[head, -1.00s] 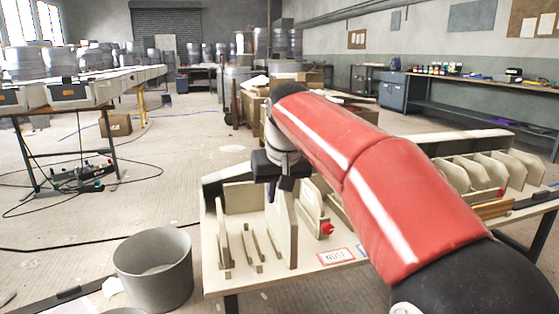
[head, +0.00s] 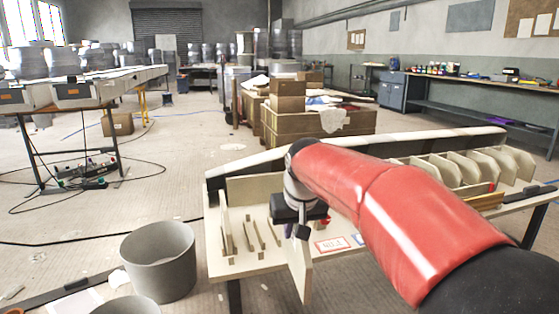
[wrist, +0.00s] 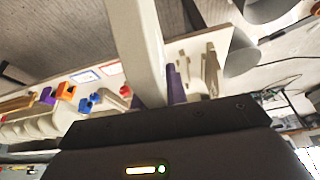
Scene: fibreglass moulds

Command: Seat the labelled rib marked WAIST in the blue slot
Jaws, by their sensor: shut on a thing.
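My gripper (head: 300,230) is shut on a flat beige rib (head: 301,268), which hangs upright at the front edge of the mould bench (head: 250,264). In the wrist view the rib (wrist: 140,45) runs up from between the jaws (wrist: 160,102), with a purple fingertip beside it. No WAIST lettering is readable on it. A red-edged card (head: 332,245) lies on the bench right of the rib, with a blue-edged card (head: 358,239) beside it. In the wrist view a blue block (wrist: 88,103) sits among the slots; my arm hides that part in the head view.
Thin ribs (head: 250,234) stand on the bench left of my gripper. Several larger ribs (head: 470,168) stand at its right end. Orange (wrist: 66,91) and purple (wrist: 47,96) blocks show in the wrist view. A grey bucket (head: 158,262) stands on the floor at left.

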